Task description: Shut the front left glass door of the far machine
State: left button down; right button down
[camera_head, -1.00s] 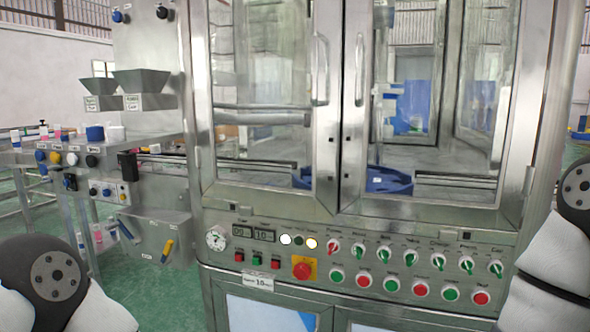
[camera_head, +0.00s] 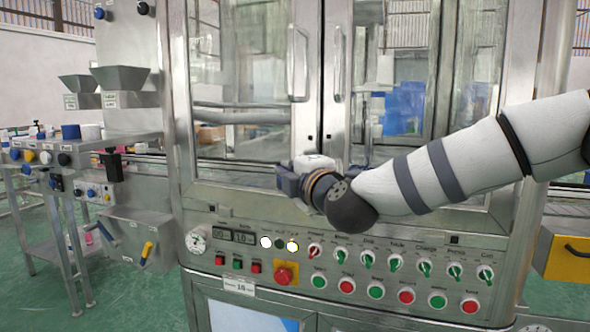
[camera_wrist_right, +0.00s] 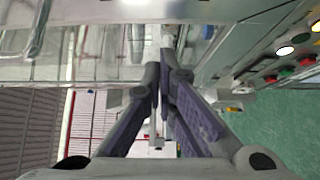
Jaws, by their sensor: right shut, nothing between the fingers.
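The front left glass door (camera_head: 240,80) of the machine is a tall glass pane in a steel frame with a vertical handle (camera_head: 292,65) near its right edge. It stands against the front right glass door (camera_head: 400,60), looking flush or nearly so; I cannot tell if a thin gap remains. My right gripper (camera_head: 285,180) points left in front of the lower right corner of the left door and hides part of its bottom frame. Contact with the door is unclear. In the right wrist view its fingers (camera_wrist_right: 163,72) meet at the tips, empty. My left gripper is not in view.
Below the doors is a control panel with a red emergency stop (camera_head: 285,274) and several knobs and buttons, close under my right arm. A steel station with grey hoppers (camera_head: 120,77) stands left. A yellow box (camera_head: 568,254) is at the right edge. Green floor lies at lower left.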

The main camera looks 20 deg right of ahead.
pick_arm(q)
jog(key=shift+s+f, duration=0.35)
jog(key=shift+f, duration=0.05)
pick_arm(e)
jog(key=w+d, duration=0.2)
jog(key=w, duration=0.1)
jog(key=shift+d, duration=0.25)
jog(key=shift+w, duration=0.1)
pick_arm(q)
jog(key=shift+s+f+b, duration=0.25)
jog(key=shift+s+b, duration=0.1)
jog(key=shift+b, duration=0.05)
pick_arm(e)
jog(key=w+d, duration=0.3)
jog(key=shift+r, duration=0.25)
